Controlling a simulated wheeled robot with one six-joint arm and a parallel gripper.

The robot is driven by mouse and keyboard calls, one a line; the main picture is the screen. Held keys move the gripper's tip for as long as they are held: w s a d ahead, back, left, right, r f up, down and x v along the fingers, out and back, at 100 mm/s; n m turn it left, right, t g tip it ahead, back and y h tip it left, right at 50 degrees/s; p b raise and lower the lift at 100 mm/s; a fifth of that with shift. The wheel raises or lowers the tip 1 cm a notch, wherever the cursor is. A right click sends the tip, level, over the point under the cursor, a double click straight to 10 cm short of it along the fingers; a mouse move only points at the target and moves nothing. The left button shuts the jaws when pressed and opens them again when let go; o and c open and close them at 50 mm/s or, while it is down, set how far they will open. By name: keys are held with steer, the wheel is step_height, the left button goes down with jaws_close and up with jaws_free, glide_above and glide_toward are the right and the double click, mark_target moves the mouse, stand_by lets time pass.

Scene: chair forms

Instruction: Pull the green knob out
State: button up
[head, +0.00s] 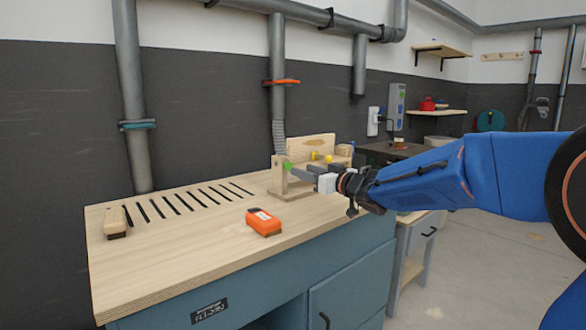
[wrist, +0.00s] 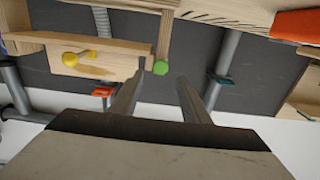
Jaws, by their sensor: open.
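The green knob (head: 288,166) is a small round piece on the left post of a wooden stand on the workbench. It also shows in the wrist view (wrist: 161,67), at the end of a wooden bar. My gripper (head: 294,172) comes in from the right in the head view, with its fingers reaching toward the knob. In the wrist view my gripper (wrist: 161,74) is open, and the knob appears in the gap between the fingertips. I cannot tell whether either finger touches it.
Yellow knobs (head: 328,158) sit on the same wooden stand (head: 318,141), close beside my fingers. An orange device (head: 263,222) lies on the slotted workbench top (head: 185,245), and a wooden brush-like block (head: 115,224) is at its left. Pipes run up the wall behind.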

mark_target(290, 166)
steer(key=x, duration=0.6)
steer(key=shift+w+a, duration=0.2)
steer(key=shift+w, duration=0.05)
